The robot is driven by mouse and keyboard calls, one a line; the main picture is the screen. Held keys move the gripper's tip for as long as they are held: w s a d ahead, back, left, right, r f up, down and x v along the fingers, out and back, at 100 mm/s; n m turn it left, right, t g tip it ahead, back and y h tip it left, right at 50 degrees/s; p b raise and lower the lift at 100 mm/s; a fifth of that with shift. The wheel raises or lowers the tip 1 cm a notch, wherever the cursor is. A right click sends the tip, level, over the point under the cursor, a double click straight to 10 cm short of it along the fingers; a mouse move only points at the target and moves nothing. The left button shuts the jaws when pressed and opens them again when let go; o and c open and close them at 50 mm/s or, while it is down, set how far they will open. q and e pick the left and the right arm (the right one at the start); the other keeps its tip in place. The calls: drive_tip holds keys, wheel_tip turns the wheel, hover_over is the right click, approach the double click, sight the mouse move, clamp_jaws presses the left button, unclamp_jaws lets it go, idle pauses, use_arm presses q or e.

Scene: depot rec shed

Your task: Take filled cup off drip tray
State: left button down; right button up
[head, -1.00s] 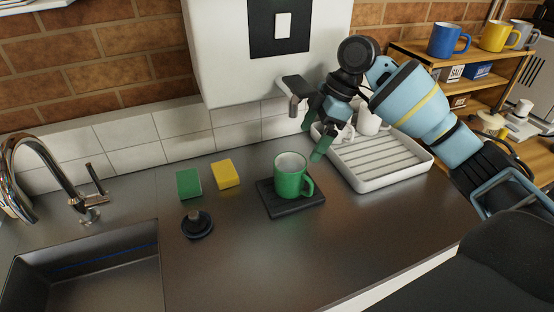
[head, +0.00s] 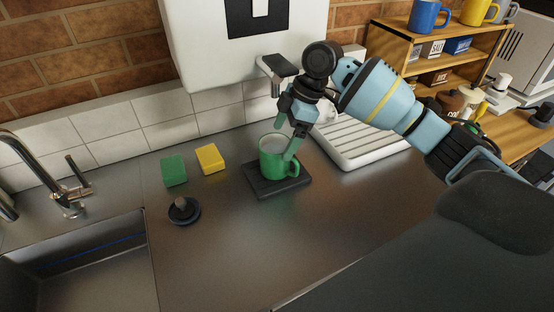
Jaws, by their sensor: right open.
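A green cup (head: 271,162) stands upright on the dark drip tray (head: 266,188) on the steel counter. Its inside looks pale, and I cannot make out how full it is. My right gripper (head: 286,139) is open at the cup's upper right, fingers pointing down. One green finger is at the far side of the rim; the other overlaps the cup's right side near the handle. I cannot tell whether either finger touches the cup. My left gripper is out of view.
A wall-mounted white boiler (head: 195,50) has its spout (head: 275,68) above the cup. A white ribbed rack (head: 365,150) stands to the right. Green (head: 174,170) and yellow (head: 210,159) sponges and a black plug (head: 184,210) lie left, beside the sink (head: 85,262). The front counter is clear.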

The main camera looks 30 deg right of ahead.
sight(276, 146)
drive_tip(key=shift+x, duration=2.6)
drive_tip(key=shift+a, duration=0.15)
drive_tip(key=shift+r, duration=0.15)
drive_tip(key=c, duration=1.6)
drive_tip(key=shift+r, duration=0.5)
drive_tip(key=shift+s+r, duration=0.2)
drive_tip(key=shift+r, duration=0.4)
drive_tip(key=shift+s+r, duration=0.2)
drive_tip(key=shift+r, duration=0.45)
drive_tip(key=s+a+p, duration=0.1)
drive_tip(key=s, duration=1.6)
